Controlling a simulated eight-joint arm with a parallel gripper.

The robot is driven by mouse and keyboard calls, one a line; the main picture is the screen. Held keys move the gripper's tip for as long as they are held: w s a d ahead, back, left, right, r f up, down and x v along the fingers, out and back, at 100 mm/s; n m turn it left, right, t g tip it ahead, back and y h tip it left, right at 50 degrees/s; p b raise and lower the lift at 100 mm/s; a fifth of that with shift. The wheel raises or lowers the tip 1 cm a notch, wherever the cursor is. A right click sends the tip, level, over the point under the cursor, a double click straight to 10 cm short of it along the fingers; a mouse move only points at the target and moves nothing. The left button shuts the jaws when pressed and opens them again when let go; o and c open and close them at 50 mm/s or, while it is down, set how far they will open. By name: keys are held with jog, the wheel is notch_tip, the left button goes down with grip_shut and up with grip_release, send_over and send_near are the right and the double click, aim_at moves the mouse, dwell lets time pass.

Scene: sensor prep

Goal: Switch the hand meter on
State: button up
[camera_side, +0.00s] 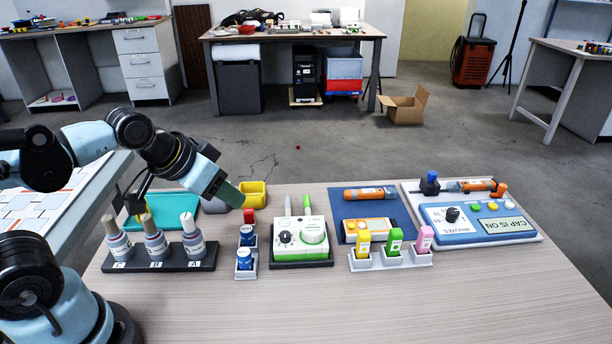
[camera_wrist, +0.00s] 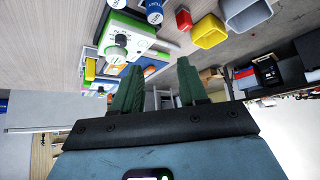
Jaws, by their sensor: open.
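An orange-and-white handheld unit (camera_side: 370,228), which looks like the hand meter, lies on a dark blue mat (camera_side: 400,207) right of centre in the side view. Its front is partly hidden behind upright yellow and green pieces, and no switch can be made out. An orange cylinder (camera_side: 368,193) lies on the same mat behind it. My gripper (camera_side: 230,195) is well left of the mat, above the table near a yellow bin. In the wrist view my gripper (camera_wrist: 158,80) has its green fingers apart with nothing between them.
A white-green knobbed device (camera_side: 302,238) stands between my gripper and the mat. A bottle rack (camera_side: 180,264) and blue-capped jars (camera_side: 245,258) are left; a yellow bin (camera_side: 253,194) is behind. Holders with yellow, green and pink pieces (camera_side: 425,238) front the mat. The front table is clear.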

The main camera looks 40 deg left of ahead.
grip_shut()
dwell(1.6)
